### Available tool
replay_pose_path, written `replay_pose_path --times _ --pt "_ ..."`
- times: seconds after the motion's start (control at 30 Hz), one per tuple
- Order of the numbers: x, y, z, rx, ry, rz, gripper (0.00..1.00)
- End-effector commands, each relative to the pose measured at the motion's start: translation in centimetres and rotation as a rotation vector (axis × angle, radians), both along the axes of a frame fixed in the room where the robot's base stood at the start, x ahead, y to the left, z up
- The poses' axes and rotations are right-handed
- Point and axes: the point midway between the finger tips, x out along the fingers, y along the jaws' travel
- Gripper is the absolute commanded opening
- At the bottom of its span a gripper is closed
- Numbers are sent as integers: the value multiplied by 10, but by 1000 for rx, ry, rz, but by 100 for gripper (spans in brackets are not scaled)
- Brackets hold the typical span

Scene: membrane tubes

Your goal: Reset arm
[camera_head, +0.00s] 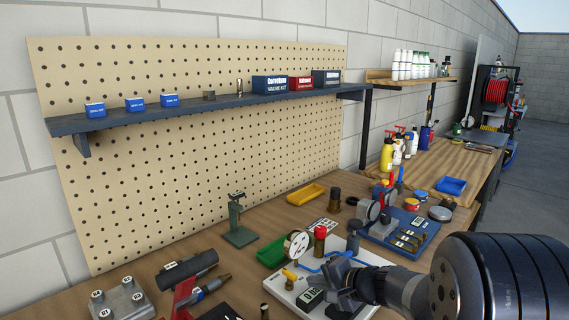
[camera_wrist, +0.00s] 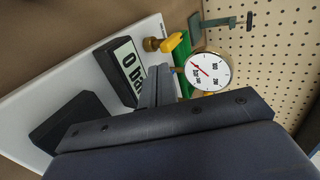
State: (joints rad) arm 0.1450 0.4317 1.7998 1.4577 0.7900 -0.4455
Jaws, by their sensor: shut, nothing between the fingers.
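My gripper (camera_head: 346,288) is low over the white board (camera_head: 283,289) on the workbench, near the front of the head view. In the wrist view its two dark fingers (camera_wrist: 157,82) are together with nothing between them. A round white dial gauge (camera_head: 298,244) stands just beyond the fingers; it also shows in the wrist view (camera_wrist: 208,71). A digital readout (camera_head: 311,298) sits beside the gripper. In the wrist view the readout (camera_wrist: 127,66) is partly hidden by the fingers. A yellow valve handle (camera_head: 290,274) stands on the board near the gauge.
A red-topped fitting (camera_head: 320,238) and a blue rig with gauges (camera_head: 415,230) stand close by. A green tray (camera_head: 271,253), a green stand (camera_head: 238,225) and a yellow tray (camera_head: 306,194) lie behind. A pegboard (camera_head: 200,170) with a shelf (camera_head: 200,108) bounds the back.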

Motion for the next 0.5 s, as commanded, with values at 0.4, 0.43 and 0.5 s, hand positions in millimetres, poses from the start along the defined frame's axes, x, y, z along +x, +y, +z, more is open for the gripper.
replay_pose_path --times 0.4,0.43,0.5 --pt "-45 -46 34 -4 2 -20 0" --pt "-48 -48 36 -4 2 -19 0" --pt "-52 -52 39 -3 3 -18 0"
